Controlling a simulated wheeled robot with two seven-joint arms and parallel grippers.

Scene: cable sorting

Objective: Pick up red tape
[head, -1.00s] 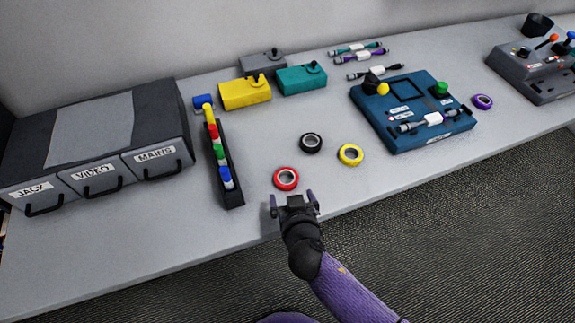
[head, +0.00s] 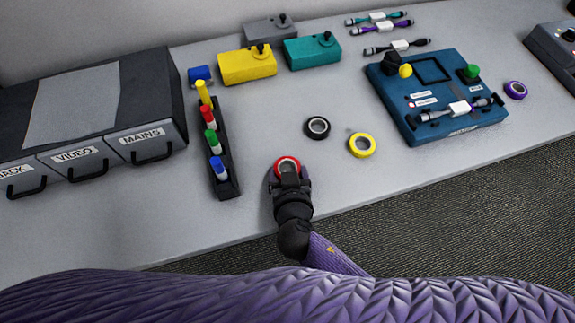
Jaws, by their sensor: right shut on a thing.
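The red tape (head: 287,161) is a small ring near the front edge of the grey table. My right gripper (head: 288,172) reaches it from the front and is shut on it. The far part of the ring shows between and beyond the fingers; its near side is partly hidden by the gripper. I cannot tell whether the tape is lifted off the table. My left gripper is not in view.
A black tape (head: 317,127) and a yellow tape (head: 361,145) lie to the right. A marker rack (head: 229,187) stands to the left, beside a drawer unit (head: 150,100). A blue panel (head: 440,100) is further right. The table front (head: 190,225) is clear.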

